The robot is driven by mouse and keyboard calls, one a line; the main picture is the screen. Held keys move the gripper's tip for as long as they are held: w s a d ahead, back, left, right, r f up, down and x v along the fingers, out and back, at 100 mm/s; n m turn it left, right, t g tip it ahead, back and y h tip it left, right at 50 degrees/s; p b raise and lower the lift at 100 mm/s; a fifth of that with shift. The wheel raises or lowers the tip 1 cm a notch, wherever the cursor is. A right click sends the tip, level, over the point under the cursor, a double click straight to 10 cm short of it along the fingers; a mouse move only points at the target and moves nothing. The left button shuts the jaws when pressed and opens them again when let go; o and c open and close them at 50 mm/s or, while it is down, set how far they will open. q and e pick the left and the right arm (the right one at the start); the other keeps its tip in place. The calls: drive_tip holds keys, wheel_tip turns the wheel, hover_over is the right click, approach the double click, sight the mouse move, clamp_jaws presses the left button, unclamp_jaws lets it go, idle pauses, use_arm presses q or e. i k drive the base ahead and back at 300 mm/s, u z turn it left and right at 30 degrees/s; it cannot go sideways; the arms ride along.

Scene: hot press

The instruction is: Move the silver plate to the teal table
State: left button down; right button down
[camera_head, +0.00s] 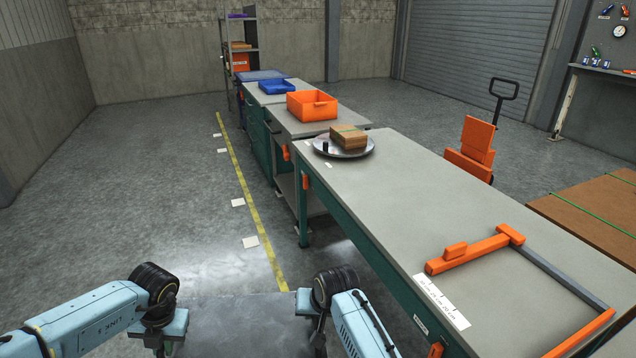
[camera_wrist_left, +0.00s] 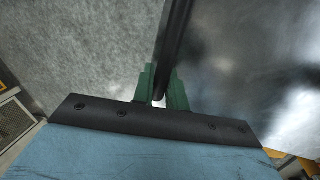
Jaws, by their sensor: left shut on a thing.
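The silver plate (camera_head: 243,325), a large dark shiny sheet, lies low between my two arms at the bottom of the head view. It fills the right side of the left wrist view (camera_wrist_left: 245,70). My left gripper (camera_head: 166,345) is at its left edge; in the wrist view its green fingers (camera_wrist_left: 160,92) are shut on the plate's dark edge. My right gripper (camera_head: 318,338) is at the plate's right edge, its fingertips too hidden to read. The teal table (camera_head: 410,185), with teal legs and a grey top, stands to the right of the plate.
A round metal dish (camera_head: 326,150) with a cardboard box (camera_head: 349,138) stands at the table's far end. An orange-and-grey frame (camera_head: 555,268) occupies its near right part. The middle of the top is clear. A yellow floor line (camera_head: 240,178) runs along the left.

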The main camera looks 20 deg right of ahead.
sight(405, 197)
drive_tip(key=i, duration=2.65)
drive_tip(key=z, duration=2.4)
drive_tip(key=i, duration=0.5)
drive_tip(key=z, duration=0.05)
